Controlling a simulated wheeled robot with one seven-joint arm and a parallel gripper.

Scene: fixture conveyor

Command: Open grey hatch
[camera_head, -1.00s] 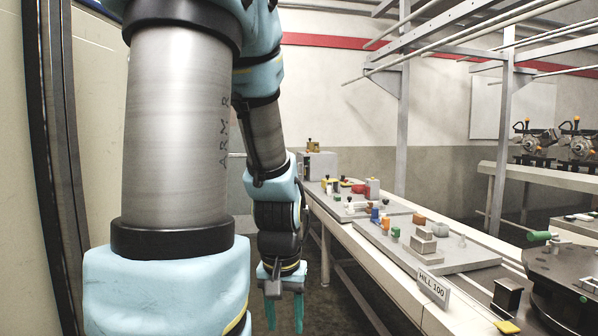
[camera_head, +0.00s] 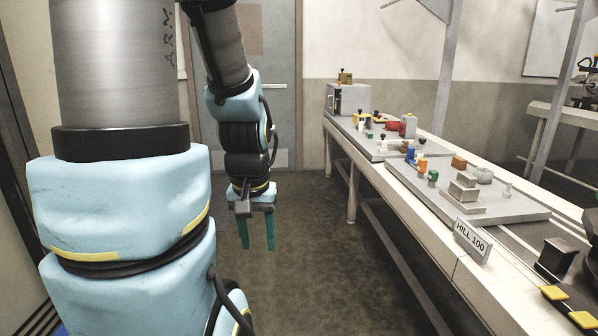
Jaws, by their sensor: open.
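A grey door-like panel (camera_head: 284,125) with a horizontal handle bar (camera_head: 274,86) stands in the back wall, partly hidden by my arm; it looks shut. A grey box (camera_head: 349,99) with a dark front side sits at the far end of the bench. I cannot tell which of these is the grey hatch. My gripper (camera_head: 257,232) hangs down with its teal fingers apart and empty. It is over the floor left of the bench, in front of the panel and apart from everything.
A long bench (camera_head: 425,237) runs along the right with fixture plates (camera_head: 520,212) carrying several small coloured parts. A "HILL 100" sign (camera_head: 472,241) stands on its near edge. Metal posts (camera_head: 446,70) rise behind it. The floor (camera_head: 315,260) left of the bench is clear.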

